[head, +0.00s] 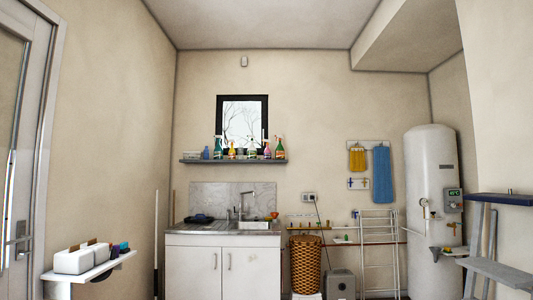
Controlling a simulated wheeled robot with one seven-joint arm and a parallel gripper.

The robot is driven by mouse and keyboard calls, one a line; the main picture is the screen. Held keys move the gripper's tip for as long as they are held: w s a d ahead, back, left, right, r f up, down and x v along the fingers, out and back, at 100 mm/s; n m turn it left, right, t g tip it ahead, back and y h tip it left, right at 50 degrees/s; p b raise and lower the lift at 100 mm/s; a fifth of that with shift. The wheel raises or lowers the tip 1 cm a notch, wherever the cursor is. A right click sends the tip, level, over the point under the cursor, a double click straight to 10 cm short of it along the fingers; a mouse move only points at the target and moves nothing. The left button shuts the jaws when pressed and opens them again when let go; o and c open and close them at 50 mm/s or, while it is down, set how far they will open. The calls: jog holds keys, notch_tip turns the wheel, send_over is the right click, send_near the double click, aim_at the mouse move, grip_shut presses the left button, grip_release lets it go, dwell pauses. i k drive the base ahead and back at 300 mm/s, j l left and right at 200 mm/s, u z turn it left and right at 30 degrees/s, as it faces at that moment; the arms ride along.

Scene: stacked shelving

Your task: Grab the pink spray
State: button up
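The pink spray (267,151) is a small pink bottle standing upright on the dark wall shelf (190,161), below and right of the window. It is small and far off in the head view. My gripper is not in view.
A sink counter (217,240) stands below the wall shelf. A wicker basket (305,264), a grey box (340,284) and a white rack (378,250) stand right of it. A white boiler (433,185) is at right. A white side shelf (100,267) juts out at left.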

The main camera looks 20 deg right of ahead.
aim_at(268, 152)
jog(key=i+z, duration=0.1)
jog(key=z, duration=0.3)
jog(key=i+z, duration=0.3)
jog(key=i, duration=0.25)
jog(key=i+z, duration=0.3)
jog(key=i, duration=0.25)
